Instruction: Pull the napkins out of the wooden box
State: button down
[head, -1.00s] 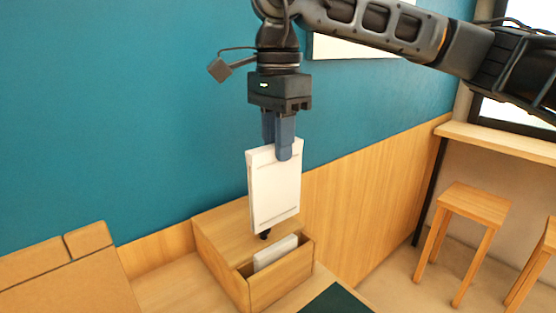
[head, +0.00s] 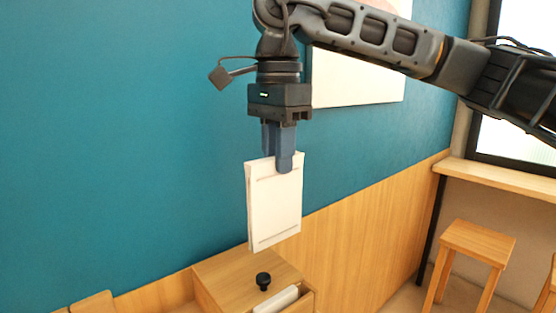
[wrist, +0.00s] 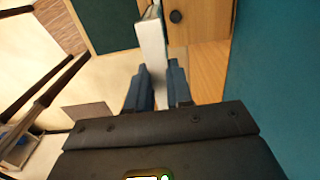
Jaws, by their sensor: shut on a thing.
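My gripper (head: 278,166) is shut on the white napkins (head: 274,210), a flat stack held upright by its top edge. The held napkins hang in the air above the wooden box (head: 225,278), clear of it. In the wrist view, the napkins (wrist: 152,48) stand between the two blue fingers (wrist: 158,88). The box has a black knob (head: 263,281) on its top and an open compartment in front. Another white piece (head: 277,303) shows inside that compartment. The lower part of the box is cut off by the frame edge.
A teal wall (head: 120,130) with wooden panelling (head: 370,220) stands close behind. A white panel (head: 355,85) hangs on the wall. A wooden stool (head: 478,243) and a window counter (head: 500,178) are at the right. A dark green mat (wrist: 105,20) shows in the wrist view.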

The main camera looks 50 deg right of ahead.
jog(key=shift+r+p, duration=1.25)
jog(key=shift+r, duration=1.65)
